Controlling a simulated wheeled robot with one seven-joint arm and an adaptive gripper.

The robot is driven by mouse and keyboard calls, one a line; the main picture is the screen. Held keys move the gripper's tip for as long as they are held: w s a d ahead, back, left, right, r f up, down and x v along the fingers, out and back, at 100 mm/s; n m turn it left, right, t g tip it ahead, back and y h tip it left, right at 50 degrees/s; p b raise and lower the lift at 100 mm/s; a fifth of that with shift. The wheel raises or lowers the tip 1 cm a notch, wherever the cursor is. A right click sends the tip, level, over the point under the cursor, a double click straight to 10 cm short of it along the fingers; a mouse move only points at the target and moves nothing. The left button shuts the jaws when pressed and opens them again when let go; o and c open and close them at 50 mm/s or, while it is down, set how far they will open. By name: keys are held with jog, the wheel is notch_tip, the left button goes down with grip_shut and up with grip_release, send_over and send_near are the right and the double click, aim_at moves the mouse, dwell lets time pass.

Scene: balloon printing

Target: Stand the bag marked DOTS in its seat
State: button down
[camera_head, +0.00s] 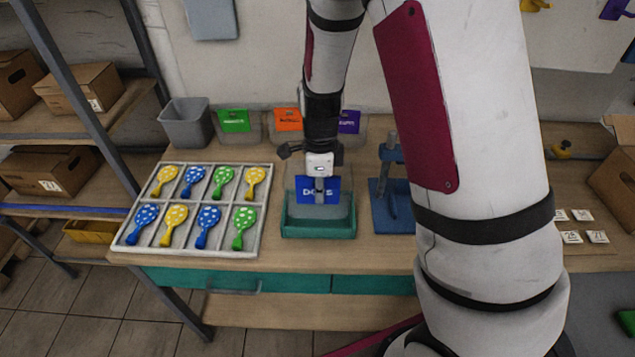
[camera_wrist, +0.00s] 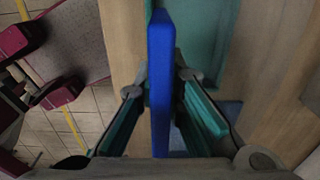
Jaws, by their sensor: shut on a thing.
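The bag marked DOTS (camera_head: 307,190) has a blue printed header above a greyish see-through body. It is upright over a teal tray-like seat (camera_head: 318,231) at the table's front middle. The bag's lower part overlaps the seat's back; I cannot tell whether it touches the bottom. My gripper (camera_head: 319,180) points down and is shut on the blue header. In the wrist view the header (camera_wrist: 161,60) is a blue slab edge-on between my two teal-padded fingers (camera_wrist: 163,110). My gripper hides part of the lettering.
A divided tray (camera_head: 185,250) of spotted blue, yellow and green balloons lies left of the seat. A blue stand (camera_head: 390,206) is close on its right. Bags with green (camera_head: 233,120), orange (camera_head: 289,118) and purple (camera_head: 349,121) headers and a grey bin (camera_head: 187,122) stand behind.

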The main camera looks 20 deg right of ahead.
aim_at(320, 205)
jog(key=shift+f+b, duration=1.2)
jog(key=shift+f, duration=1.35)
jog(key=c, duration=1.6)
grip_release()
jog(key=shift+r, duration=0.1)
notch_tip(320, 205, up, 7)
jog(key=s+a+p, duration=0.1)
jog(key=s+p, duration=0.1)
jog(key=p, duration=0.3)
jog(key=shift+s, duration=0.4)
